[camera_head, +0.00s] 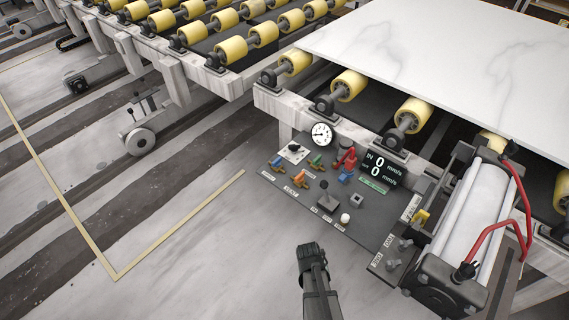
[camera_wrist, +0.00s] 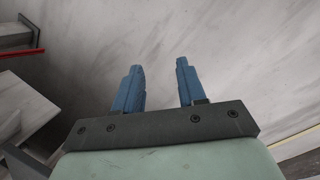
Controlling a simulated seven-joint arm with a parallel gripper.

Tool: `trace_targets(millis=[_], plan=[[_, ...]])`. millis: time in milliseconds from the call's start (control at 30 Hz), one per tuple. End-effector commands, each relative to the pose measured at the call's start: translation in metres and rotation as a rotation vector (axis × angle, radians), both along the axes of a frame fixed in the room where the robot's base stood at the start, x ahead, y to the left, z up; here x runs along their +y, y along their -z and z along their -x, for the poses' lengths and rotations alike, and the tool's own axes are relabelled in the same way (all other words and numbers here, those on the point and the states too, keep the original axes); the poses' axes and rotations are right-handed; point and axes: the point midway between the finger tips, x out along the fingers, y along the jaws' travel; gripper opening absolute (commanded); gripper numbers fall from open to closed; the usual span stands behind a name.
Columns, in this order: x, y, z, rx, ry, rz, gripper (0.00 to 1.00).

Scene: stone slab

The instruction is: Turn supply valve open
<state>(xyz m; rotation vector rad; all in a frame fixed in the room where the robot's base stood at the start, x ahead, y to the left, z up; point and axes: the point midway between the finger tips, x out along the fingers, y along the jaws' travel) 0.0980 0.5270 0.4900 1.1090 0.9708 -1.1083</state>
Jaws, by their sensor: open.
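A dark control panel (camera_head: 315,216) carries several valves and levers, and its labels are too small to read. A red valve (camera_head: 347,158) stands at its back, beside a round white gauge (camera_head: 321,134). A small yellow handle (camera_head: 421,217) sits at the panel's right, near the white cylinder. I cannot tell which one is the supply valve. My gripper (camera_head: 306,252) is in front of the panel's near edge, apart from it. The wrist view shows the gripper (camera_wrist: 160,68) with two blue fingers spread and nothing between them.
A white stone slab (camera_head: 450,65) lies on yellow rollers (camera_head: 413,113) behind the panel. A white cylinder (camera_head: 472,215) with red hoses stands at the right. A black display (camera_head: 381,172) rises at the panel's back.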

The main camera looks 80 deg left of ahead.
Motion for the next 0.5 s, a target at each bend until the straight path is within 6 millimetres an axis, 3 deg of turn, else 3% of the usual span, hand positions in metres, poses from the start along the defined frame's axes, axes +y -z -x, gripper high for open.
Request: trace_targets(millis=[33,500], plan=[[0.019,-0.003,0.015,-0.016,-0.047,-0.015,0.4],[0.144,-0.05,0.145,-0.199,-0.503,-0.14,0.4]])
